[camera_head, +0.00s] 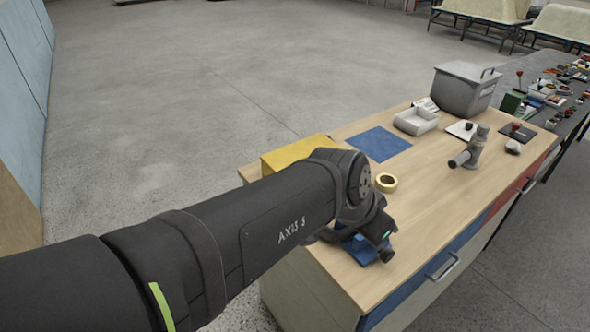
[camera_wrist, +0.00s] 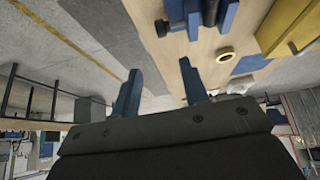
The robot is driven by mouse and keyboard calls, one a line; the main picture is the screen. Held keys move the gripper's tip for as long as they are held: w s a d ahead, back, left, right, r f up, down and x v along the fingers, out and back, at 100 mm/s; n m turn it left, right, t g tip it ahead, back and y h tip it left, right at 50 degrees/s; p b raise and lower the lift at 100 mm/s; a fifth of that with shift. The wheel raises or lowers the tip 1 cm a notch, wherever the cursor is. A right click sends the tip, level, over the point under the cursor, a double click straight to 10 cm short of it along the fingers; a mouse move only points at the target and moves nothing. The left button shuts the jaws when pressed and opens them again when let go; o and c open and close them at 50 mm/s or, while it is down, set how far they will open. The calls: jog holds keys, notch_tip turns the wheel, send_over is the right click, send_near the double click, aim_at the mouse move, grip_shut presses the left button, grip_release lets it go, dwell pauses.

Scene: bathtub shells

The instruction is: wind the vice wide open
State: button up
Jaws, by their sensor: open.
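The vice (camera_wrist: 228,14) shows at the top edge of the wrist view, cut off by the frame. It has blue parts with grey metal between them, and a dark round knob (camera_wrist: 160,28) at its left side. In the head view a blue part (camera_head: 358,248), apparently the vice, shows at the near end of the bench, mostly hidden behind my wrist. My gripper (camera_wrist: 160,66) has two blue fingers, spread apart with nothing between them. The fingers are below the vice in the wrist view and look apart from it. How far open the vice jaws are, I cannot tell.
On the wooden bench (camera_head: 430,220) are a yellow box (camera_head: 290,156), a tape roll (camera_head: 386,182), a blue mat (camera_head: 378,143), a white tray (camera_head: 416,121), a grey bin (camera_head: 466,88) and a grey upright fitting (camera_head: 472,148). The bench's front right is clear.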

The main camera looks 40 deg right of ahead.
notch_tip(320, 180, up, 3)
jog(key=y, duration=0.6)
send_over(389, 251)
notch_tip(389, 251, down, 18)
jog(key=shift+w+r, duration=0.1)
jog(key=shift+r, duration=0.1)
jog(key=c, duration=0.7)
jog(key=shift+c, duration=0.6)
jog(key=shift+o, duration=0.2)
jog(key=shift+o, duration=0.4)
jog(key=shift+h, duration=0.7)
